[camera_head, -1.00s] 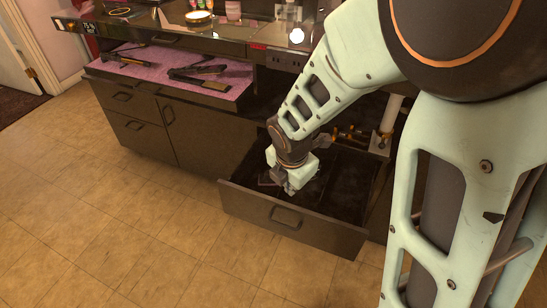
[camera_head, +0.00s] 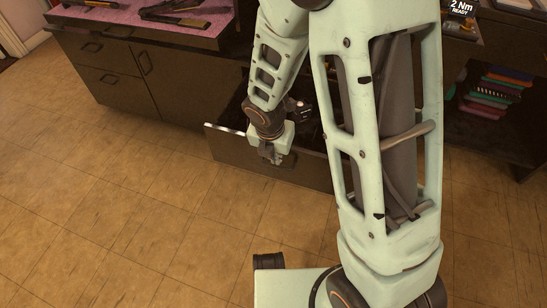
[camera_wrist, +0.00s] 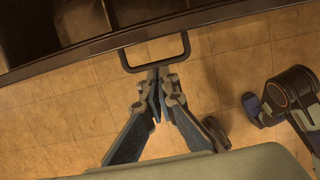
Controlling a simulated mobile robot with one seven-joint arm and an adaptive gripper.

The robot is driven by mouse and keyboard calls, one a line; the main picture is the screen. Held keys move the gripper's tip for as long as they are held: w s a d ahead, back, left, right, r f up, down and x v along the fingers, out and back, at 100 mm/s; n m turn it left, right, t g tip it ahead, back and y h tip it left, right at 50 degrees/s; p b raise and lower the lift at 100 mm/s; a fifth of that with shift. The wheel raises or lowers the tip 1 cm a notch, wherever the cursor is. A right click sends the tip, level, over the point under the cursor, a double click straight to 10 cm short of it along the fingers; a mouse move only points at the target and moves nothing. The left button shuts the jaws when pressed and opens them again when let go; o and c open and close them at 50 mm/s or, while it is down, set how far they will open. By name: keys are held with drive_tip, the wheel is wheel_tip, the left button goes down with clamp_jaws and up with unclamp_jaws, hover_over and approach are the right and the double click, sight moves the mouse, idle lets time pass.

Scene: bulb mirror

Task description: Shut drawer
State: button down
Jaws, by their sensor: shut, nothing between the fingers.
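The drawer (camera_head: 222,145) is a low, dark unit standing pulled out from the cabinet, its dark inside partly showing behind the front panel. In the wrist view, the drawer's front edge (camera_wrist: 230,14) crosses the top, with dark compartments behind it. Its dark bar handle (camera_wrist: 184,45) sticks out toward me. My gripper (camera_wrist: 160,72) is shut and empty, its fingertips at the outer bar of the handle; I cannot tell whether they touch. In the head view my gripper (camera_head: 272,158) is just outside the drawer front, and my arm hides the drawer's right part.
The dark cabinet (camera_head: 110,88) with other closed fronts stands left of the drawer, with hair tools on a pink mat (camera_head: 205,22) above. Shelves with colourful stacked items (camera_head: 492,92) stand at the right. The tiled floor (camera_head: 130,220) in front is clear.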

drive_tip(key=w, duration=0.1)
drive_tip(key=w+d, duration=0.1)
drive_tip(key=shift+w+r, duration=0.2)
drive_tip(key=shift+w, duration=0.15)
drive_tip(key=shift+w+d, duration=0.1)
drive_tip(key=shift+w, duration=0.05)
